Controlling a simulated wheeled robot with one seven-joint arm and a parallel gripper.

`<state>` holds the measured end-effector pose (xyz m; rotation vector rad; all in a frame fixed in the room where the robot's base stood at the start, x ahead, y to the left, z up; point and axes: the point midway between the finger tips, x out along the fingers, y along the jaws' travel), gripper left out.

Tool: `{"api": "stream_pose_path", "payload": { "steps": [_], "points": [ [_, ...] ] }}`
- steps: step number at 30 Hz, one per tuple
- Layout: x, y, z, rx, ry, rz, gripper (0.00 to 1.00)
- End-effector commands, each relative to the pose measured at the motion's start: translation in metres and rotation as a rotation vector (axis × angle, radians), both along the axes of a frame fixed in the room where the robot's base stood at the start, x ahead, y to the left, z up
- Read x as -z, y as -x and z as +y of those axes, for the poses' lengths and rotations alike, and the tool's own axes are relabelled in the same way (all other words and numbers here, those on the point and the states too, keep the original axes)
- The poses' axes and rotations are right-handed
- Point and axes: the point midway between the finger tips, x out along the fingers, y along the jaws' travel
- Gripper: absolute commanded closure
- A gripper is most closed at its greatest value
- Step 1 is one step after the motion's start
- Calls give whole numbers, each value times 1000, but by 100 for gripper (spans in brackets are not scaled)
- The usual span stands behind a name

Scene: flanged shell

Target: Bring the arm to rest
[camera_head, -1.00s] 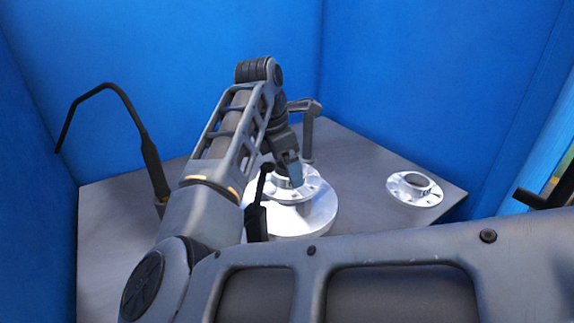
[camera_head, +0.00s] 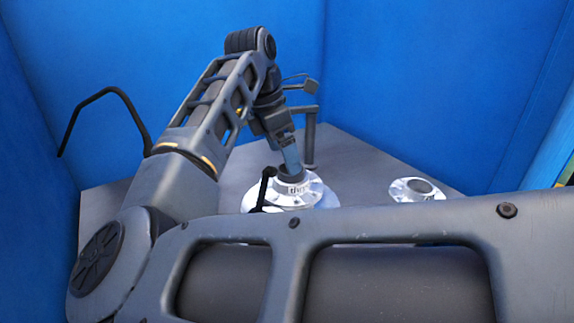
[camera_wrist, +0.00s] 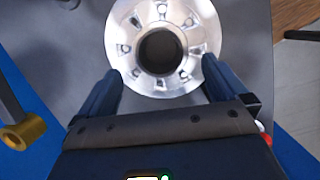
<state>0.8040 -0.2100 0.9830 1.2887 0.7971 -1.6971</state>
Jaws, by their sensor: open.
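My gripper (camera_head: 291,158) points down above a shiny metal flanged piece (camera_head: 290,190) near the middle of the table. Its collar shows just below the fingers. In the wrist view my gripper (camera_wrist: 161,66) has its two fingers wide apart. A round metal flange (camera_wrist: 205,30) with a dark central bore and several holes lies beyond and between them. I cannot tell whether the fingers touch it. My arm bends across the front of the head view and hides the front of the table.
A second metal flanged piece (camera_head: 417,190) lies at the right of the grey table (camera_head: 350,165). A dark post with an arm (camera_head: 310,135) stands behind my gripper. A thin black bent rod (camera_head: 70,125) rises at left. Blue walls (camera_head: 420,70) close in the back and sides.

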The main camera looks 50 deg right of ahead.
Motion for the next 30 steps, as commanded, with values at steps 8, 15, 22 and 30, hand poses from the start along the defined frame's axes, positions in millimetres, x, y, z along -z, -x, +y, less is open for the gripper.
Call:
{"api": "stream_pose_path", "payload": {
  "steps": [8,15,22,30],
  "points": [
    [-18,-2,4,0,0,-1,0],
    [-18,-2,4,0,1,0,0],
    [-18,-2,4,0,1,0,0],
    [-11,22,-23,6,122,77,0]
  ]
}}
